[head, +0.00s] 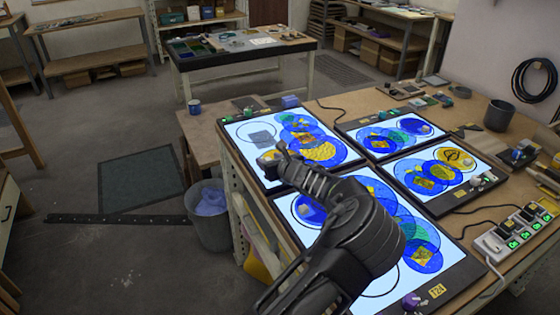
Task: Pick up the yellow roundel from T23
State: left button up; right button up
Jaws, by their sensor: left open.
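Several lit panels with overlapping coloured discs lie on the workbench; only the T24 tag (437,291) on the front panel (455,262) is readable, so I cannot tell which panel is T23. A textured yellow roundel (322,153) lies among blue discs on the far-left panel (236,126). Another yellow roundel (455,158) with a dark mark lies on the right panel (408,165). My left gripper (270,157) is open over the far-left panel, left of its yellow roundel. My left arm covers much of the front panel. My right gripper is out of view.
A fourth lit panel (347,127) lies at the back. A power strip (520,232) with green lights and cables is at the right edge, and a dark cup (498,115) stands behind. A bin (209,215) stands on the floor left of the bench.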

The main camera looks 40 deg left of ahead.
pick_arm(q)
jog(key=shift+c, duration=0.2)
grip_shut()
dwell(0.3)
dwell(1.0)
